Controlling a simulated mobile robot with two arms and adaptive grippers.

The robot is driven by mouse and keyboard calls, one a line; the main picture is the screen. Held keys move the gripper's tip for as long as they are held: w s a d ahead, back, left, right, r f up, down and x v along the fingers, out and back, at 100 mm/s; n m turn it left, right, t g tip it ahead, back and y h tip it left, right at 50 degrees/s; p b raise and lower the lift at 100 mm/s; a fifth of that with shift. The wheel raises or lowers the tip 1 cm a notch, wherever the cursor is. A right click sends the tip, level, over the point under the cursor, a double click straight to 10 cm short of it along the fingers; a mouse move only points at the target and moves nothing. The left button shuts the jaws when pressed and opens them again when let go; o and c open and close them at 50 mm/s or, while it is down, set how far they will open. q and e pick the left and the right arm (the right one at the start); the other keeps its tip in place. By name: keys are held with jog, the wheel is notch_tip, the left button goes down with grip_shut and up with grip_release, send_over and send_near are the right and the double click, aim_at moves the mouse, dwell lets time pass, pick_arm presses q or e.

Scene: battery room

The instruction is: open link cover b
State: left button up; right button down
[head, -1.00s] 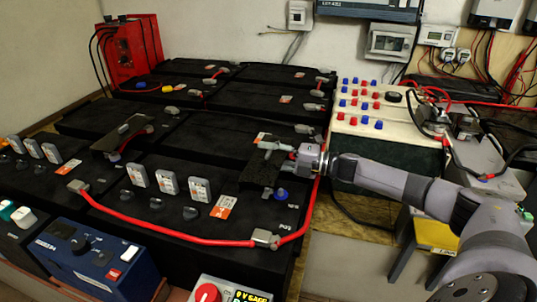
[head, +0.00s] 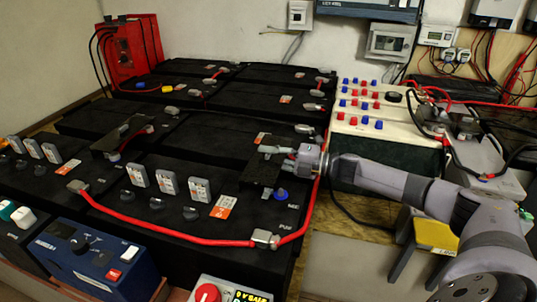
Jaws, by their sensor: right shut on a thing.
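A small black link cover (head: 258,173) sits on the black battery bank, right of centre in the head view. My right gripper (head: 277,160) reaches in from the right and is shut on this cover at its upper right side. The fingers hide part of the cover, and I cannot tell how far it is lifted. A second black link cover (head: 112,140) lies farther left on the bank, with a red cable running under or beside it. No letters that mark the covers are readable. My left gripper is not in view.
A red cable (head: 160,233) crosses the front battery to a metal terminal (head: 263,239). White-labelled vent caps (head: 168,184) stand up left of the held cover. A blue instrument (head: 95,262) stands in front. A pale box with red and blue knobs (head: 372,118) stands beyond my right forearm.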

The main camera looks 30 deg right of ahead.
jog(key=shift+r, duration=0.2)
jog(key=shift+w+a+r, duration=0.2)
jog(key=shift+w+a, duration=0.05)
jog(key=shift+w, duration=0.1)
pick_arm(q)
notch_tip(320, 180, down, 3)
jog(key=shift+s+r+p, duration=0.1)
jog(key=shift+p, duration=0.3)
pick_arm(e)
jog(key=x, duration=0.6)
jog(key=shift+f, duration=0.15)
jog(key=c, duration=1.7)
grip_release()
jog(key=shift+o, duration=0.7)
jog(key=shift+f, duration=0.1)
